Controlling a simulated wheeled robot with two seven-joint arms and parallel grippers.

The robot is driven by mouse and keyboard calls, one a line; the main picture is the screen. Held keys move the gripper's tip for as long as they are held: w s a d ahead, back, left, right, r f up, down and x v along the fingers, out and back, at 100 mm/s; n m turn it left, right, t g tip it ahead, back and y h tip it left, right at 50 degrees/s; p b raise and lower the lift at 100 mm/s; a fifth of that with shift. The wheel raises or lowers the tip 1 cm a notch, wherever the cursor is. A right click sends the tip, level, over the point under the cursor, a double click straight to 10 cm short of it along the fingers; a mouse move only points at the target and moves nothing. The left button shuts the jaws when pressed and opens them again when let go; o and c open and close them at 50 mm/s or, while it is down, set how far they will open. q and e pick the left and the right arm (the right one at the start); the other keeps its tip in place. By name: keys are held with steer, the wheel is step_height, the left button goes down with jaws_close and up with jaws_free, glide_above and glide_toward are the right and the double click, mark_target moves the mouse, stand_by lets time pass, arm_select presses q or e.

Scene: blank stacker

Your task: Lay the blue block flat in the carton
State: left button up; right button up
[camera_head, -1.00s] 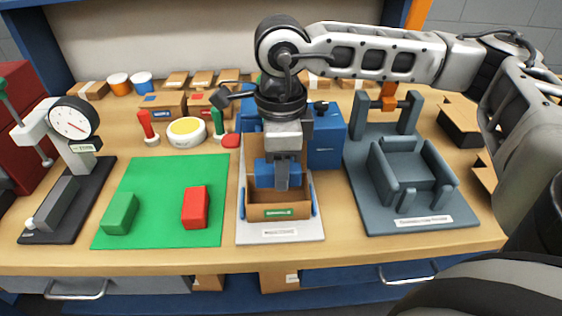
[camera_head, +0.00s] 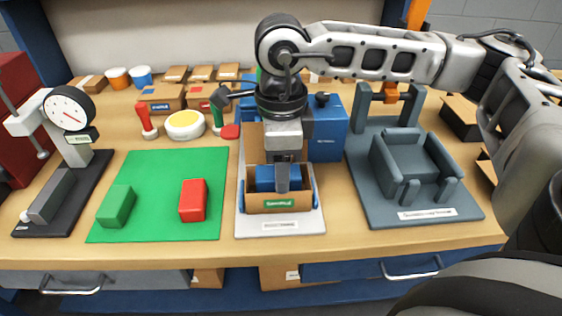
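The blue block (camera_head: 264,179) is inside the open carton (camera_head: 268,205), lying level as far as I can see; its lower part is hidden by the carton's front wall. The carton stands on a pale board (camera_head: 252,227) with a label. My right gripper (camera_head: 282,187) points straight down into the carton, with a finger in front of the block. The block is at its fingers, but the far finger is hidden, and whether the block rests on the carton floor cannot be seen. My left gripper is not in view.
A green mat (camera_head: 150,215) at left holds a green block (camera_head: 117,206) and a red block (camera_head: 193,200). A dial gauge stand (camera_head: 68,120) is further left. A grey fixture (camera_head: 412,165) stands right of the carton, and a blue box (camera_head: 328,130) stands behind it.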

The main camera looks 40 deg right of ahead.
steer(key=shift+o, duration=0.7)
steer(key=shift+r, duration=0.3)
step_height(320, 180, up, 15)
steer(key=shift+r+p, duration=0.2)
steer(key=shift+p, duration=0.2)
